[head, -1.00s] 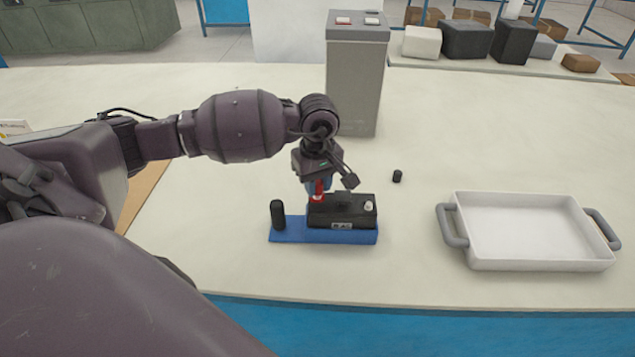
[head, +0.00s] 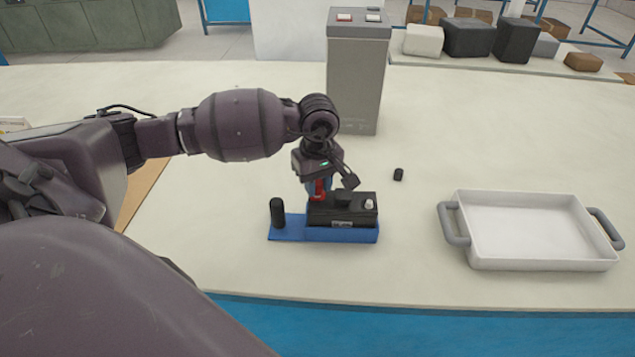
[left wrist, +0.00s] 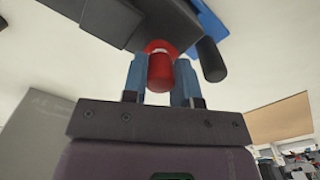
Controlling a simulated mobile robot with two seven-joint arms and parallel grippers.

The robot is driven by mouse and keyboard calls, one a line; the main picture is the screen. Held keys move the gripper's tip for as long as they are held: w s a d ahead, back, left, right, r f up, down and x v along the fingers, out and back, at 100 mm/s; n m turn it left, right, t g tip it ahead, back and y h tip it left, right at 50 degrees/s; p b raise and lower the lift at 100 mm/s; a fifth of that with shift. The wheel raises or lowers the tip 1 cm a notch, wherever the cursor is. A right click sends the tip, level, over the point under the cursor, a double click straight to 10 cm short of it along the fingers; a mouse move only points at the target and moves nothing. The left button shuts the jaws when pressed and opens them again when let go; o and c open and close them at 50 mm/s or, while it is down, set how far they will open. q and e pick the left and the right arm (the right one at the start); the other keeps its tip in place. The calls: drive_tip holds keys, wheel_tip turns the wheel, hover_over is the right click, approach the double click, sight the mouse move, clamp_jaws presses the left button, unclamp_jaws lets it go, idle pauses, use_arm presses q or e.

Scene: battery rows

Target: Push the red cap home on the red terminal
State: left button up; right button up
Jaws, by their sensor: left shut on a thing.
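The black battery (head: 342,209) sits on a blue base (head: 288,228) on the table. It has a light-coloured terminal (head: 369,204) at its right end. My left gripper (head: 318,190) points down over the battery's left end. It is shut on the red cap (head: 319,188). In the left wrist view the red cap (left wrist: 161,72) is between the blue fingers of the gripper (left wrist: 161,75), against a red ring (left wrist: 160,46) at the battery (left wrist: 125,20). The red terminal is hidden, so I cannot tell how far down the cap sits. My right gripper is not in view.
A black peg (head: 277,212) stands on the blue base, left of the battery. A small black cap (head: 398,174) lies on the table. A white tray (head: 525,262) with grey handles is at right. A tall grey box (head: 354,85) stands behind my gripper.

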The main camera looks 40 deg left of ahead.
use_arm(q)
drive_tip(key=shift+f, duration=0.1)
drive_tip(key=shift+f, duration=0.25)
idle(0.4)
drive_tip(key=shift+f+b, duration=0.1)
drive_tip(key=shift+b, duration=0.2)
drive_tip(key=o, duration=1)
drive_tip(key=shift+c, duration=0.2)
drive_tip(key=o, duration=0.5)
drive_tip(key=shift+c, duration=0.2)
